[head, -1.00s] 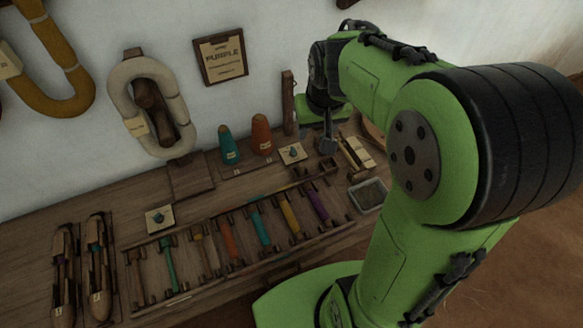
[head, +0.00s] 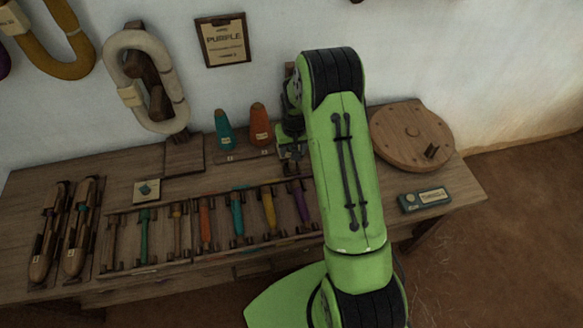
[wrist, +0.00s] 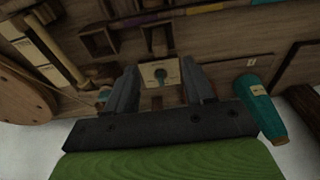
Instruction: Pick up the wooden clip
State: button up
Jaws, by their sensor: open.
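I cannot surely tell which thing is the wooden clip. A long pale wooden piece (wrist: 47,52) lies at the upper left of the wrist view and may be it; in the head view my arm hides that spot. My gripper (wrist: 160,66) points down at the bench with its two fingers apart and nothing held between them. A small cream card with a teal piece on it (wrist: 160,72) shows between the fingertips; whether they touch it is unclear. In the head view my gripper (head: 291,150) is mostly hidden behind my arm, near the back of the bench.
A teal cone (head: 224,129) and an orange cone (head: 259,125) stand left of my gripper. A rack of coloured bobbins (head: 205,225) lies in front. A round wooden disc (head: 412,134) and a small blue box (head: 424,200) are on the right. A wall lies behind.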

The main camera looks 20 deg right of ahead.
jog(key=f, duration=0.2)
jog(key=f+b, duration=0.1)
jog(key=f, duration=0.2)
jog(key=w+f, duration=0.1)
jog(key=f, duration=0.1)
jog(key=shift+d+f+b, duration=0.1)
jog(key=shift+f+b, duration=0.25)
jog(key=shift+r, duration=0.1)
grip_shut()
notch_tip(320, 180, up, 10)
jog(key=shift+r+p, duration=0.1)
jog(key=shift+p, duration=1.1)
